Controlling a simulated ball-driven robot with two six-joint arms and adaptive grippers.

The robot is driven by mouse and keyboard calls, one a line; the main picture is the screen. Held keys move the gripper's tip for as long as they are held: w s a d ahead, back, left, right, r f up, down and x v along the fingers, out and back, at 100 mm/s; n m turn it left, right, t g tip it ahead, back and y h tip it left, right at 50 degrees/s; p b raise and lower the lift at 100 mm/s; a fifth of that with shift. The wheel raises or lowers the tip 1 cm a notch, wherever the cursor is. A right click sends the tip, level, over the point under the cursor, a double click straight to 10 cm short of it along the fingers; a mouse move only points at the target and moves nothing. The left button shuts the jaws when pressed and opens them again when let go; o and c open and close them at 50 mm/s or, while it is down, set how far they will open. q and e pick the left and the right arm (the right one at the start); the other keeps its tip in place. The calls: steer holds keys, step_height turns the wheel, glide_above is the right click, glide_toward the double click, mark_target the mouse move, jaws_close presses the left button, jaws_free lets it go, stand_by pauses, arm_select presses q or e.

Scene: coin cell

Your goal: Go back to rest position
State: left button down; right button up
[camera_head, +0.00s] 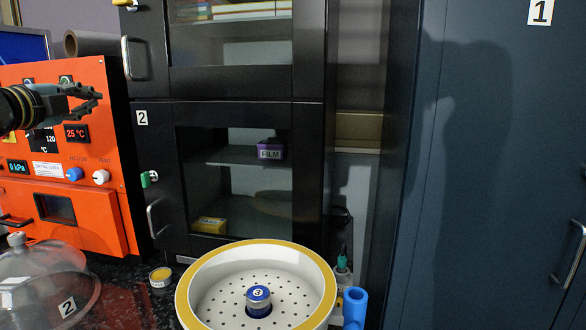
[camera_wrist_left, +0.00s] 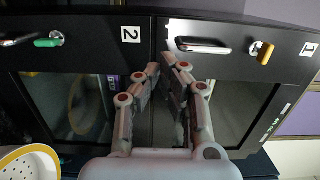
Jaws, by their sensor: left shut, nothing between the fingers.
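My left gripper (camera_head: 88,98) reaches in from the left edge of the head view, in front of the orange oven. It is shut and holds nothing. In the left wrist view its fingers (camera_wrist_left: 160,75) are close together, with the black cabinet doors behind them. My right gripper is in neither view.
An orange drying oven (camera_head: 115,195) stands at left, beside a black cabinet (camera_head: 225,112) with glass doors. A white perforated bowl with a yellow rim (camera_head: 190,280) holds a blue-topped jar (camera_head: 258,297). A clear dome (camera_head: 40,285) sits at lower left. A blue cabinet (camera_head: 480,180) fills the right.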

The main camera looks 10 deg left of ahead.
arm_select(q)
steer(key=s+d+f+n+g, duration=0.2)
steer(key=s+d+f+n, duration=0.15)
steer(key=f, duration=0.45)
steer(key=s+d+f+n+g+y, duration=0.1)
steer(key=s+d+f+n+g, duration=0.1)
steer(key=s+d+f, duration=0.45)
steer(key=s+d+f+n+g, duration=0.1)
steer(key=s+f+n+g, duration=0.2)
steer(key=f, duration=0.6)
steer(key=s+d+f+n+g+h, duration=0.1)
steer(key=s+d+f+n+g, duration=0.3)
steer(key=s+d, duration=0.5)
steer(key=s+d+f+n+g+h, duration=0.25)
steer(key=s+d+f, duration=0.35)
steer(key=s, duration=0.6)
steer(key=s+a+f+g+b, duration=0.1)
steer(key=s+a+f+b, duration=0.15)
steer(key=f, duration=1.45)
steer(key=s+a+f+g+b, duration=0.1)
steer(key=f+b, duration=0.2)
steer(key=f, duration=1.4)
steer(key=s+f+g+b, duration=0.1)
steer(key=s+f+b, duration=0.3)
steer(key=s+f, duration=1.3)
steer(key=shift+a+n+y, duration=0.3)
steer(key=shift+n+y, duration=0.05)
steer(key=shift+n, duration=0.05)
